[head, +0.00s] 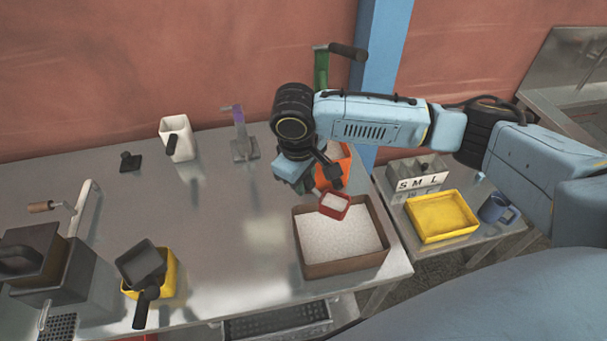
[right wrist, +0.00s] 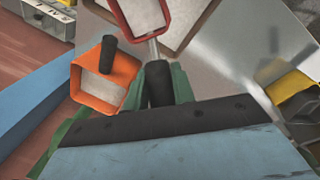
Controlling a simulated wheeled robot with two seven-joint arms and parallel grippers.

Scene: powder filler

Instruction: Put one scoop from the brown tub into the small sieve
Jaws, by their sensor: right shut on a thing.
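The brown tub (head: 303,266) holds white powder and stands at the right front of the steel table. My right gripper (head: 325,183) is shut on the black handle (right wrist: 158,85) of a red scoop (head: 346,211). The scoop is over the back part of the tub, with white powder showing inside its rim. The scoop also shows at the top of the right wrist view (right wrist: 127,27). A dark grey square sieve with a black handle (head: 140,262), which looks like the small sieve, rests tilted on a yellow container (head: 168,285) at the left front. My left gripper is out of view.
An orange container (head: 343,168) stands behind the brown tub, partly hidden by my gripper. A white jug (head: 178,140) and a purple-topped stand (head: 240,140) are at the back. A grey cranked machine (head: 50,265) is far left. The table's middle is clear.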

